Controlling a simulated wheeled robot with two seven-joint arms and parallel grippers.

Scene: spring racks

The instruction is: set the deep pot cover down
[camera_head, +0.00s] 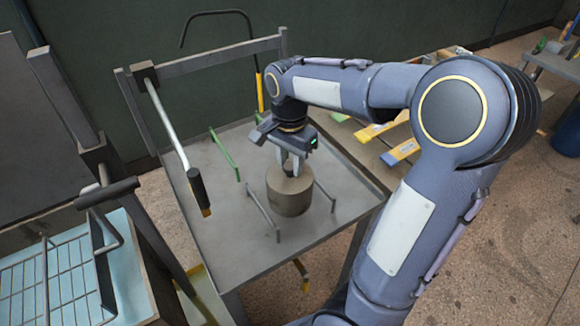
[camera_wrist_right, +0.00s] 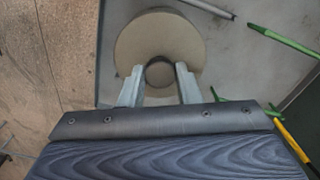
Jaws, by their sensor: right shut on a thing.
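The deep pot cover (camera_head: 289,193) is a brownish-grey cylinder over the grey metal tray table, between two low bars. My right gripper (camera_head: 291,168) points down from above and is shut on the cover's top. In the right wrist view the cover (camera_wrist_right: 140,45) is a round disc with a dark ring-shaped centre, and my right gripper's fingers (camera_wrist_right: 158,82) close on that centre from either side. I cannot tell whether the cover's underside touches the tray. My left gripper is not in view.
The tray table (camera_head: 235,245) has a raised rim. A grey bar (camera_head: 262,216) and a green bar (camera_head: 224,155) stand left of the cover. A black-handled lever (camera_head: 198,188) hangs over the tray's left side. A wire rack (camera_head: 60,280) stands at lower left. The tray's front is clear.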

